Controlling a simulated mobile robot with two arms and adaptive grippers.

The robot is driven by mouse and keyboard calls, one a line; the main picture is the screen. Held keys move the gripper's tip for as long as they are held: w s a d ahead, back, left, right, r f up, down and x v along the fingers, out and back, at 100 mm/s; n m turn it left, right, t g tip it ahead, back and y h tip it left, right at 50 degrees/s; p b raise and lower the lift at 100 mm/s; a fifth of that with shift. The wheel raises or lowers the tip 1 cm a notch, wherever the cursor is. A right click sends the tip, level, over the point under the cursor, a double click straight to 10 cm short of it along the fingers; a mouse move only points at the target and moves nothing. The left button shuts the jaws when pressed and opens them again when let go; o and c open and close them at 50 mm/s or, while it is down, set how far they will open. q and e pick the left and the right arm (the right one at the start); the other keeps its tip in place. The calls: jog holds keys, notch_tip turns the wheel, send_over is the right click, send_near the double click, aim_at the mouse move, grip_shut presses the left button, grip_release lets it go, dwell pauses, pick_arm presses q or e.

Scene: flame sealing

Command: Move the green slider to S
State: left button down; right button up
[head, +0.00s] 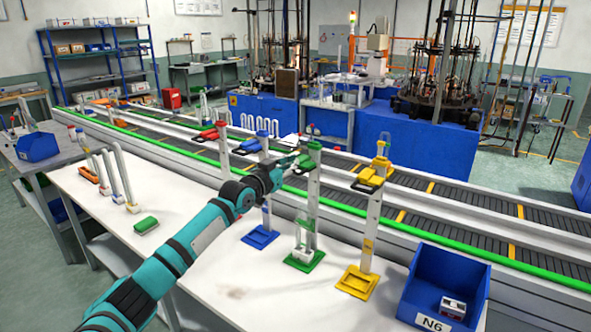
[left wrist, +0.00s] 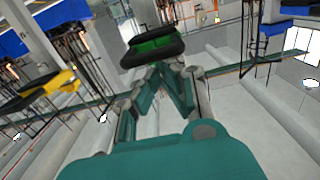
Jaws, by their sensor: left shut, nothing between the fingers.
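My left gripper (head: 287,166) comes in from the left and is shut and empty, close to the slider. In the left wrist view the green and black slider (left wrist: 153,46) lies just ahead of my shut fingertips (left wrist: 167,68). I cannot tell whether they touch it. The S mark is too small to make out.
A yellow stand (head: 357,281) with its yellow slider (head: 369,180) stands to the right, and a blue stand (head: 260,237) to the left. A blue bin (head: 450,277) marked N6 is at the front right. A conveyor (head: 430,190) runs behind the table.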

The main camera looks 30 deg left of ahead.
pick_arm(q)
notch_tip(320, 180, down, 14)
jog(key=b, duration=1)
jog(key=shift+r, duration=0.25)
dwell(1.6)
jog(key=shift+r, duration=0.1)
jog(key=s+r+p, duration=0.1)
jog(key=s+p, duration=0.9)
jog(key=shift+a+r, duration=0.2)
jog(key=shift+a, duration=0.2)
dwell(0.5)
